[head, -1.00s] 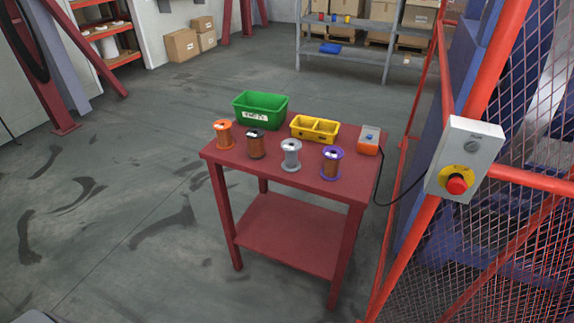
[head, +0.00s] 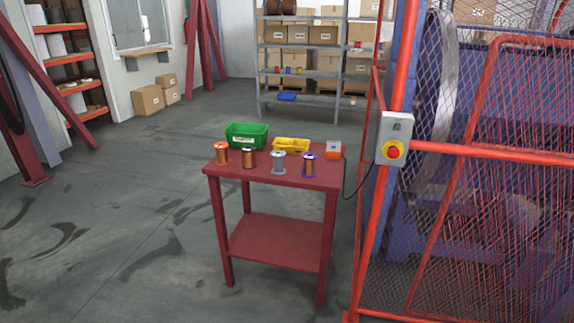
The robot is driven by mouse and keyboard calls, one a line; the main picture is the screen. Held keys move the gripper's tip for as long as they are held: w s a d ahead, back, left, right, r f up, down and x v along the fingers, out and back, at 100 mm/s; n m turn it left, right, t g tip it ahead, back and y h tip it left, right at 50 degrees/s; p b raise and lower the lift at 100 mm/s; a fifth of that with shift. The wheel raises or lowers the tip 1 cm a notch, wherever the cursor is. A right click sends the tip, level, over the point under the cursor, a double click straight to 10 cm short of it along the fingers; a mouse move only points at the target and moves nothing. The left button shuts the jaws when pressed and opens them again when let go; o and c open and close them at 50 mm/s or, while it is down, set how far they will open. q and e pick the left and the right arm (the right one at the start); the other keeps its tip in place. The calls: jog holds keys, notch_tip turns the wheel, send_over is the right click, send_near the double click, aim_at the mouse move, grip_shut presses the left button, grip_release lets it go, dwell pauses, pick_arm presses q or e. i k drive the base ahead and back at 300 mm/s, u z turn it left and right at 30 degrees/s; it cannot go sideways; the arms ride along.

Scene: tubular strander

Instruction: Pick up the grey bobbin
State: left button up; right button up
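The grey bobbin (head: 278,163) stands upright on the red table (head: 232,177), in a row of bobbins near the table's front edge. An orange-flanged bobbin (head: 222,154) and a black-flanged bobbin (head: 248,159) stand to its left. A purple-flanged bobbin (head: 309,166) stands to its right. The grey bobbin looks apart from its neighbours. Neither of my grippers shows in the head view.
Behind the row are a green bin (head: 246,136), a yellow divided tray (head: 291,146) and a grey-orange box (head: 323,150). A red mesh fence with a control box (head: 395,138) stands close on the right. The floor in front and left is clear.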

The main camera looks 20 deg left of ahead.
aim_at(278, 170)
jog(key=z, duration=0.75)
jog(key=i, duration=2.05)
jog(key=u, duration=0.6)
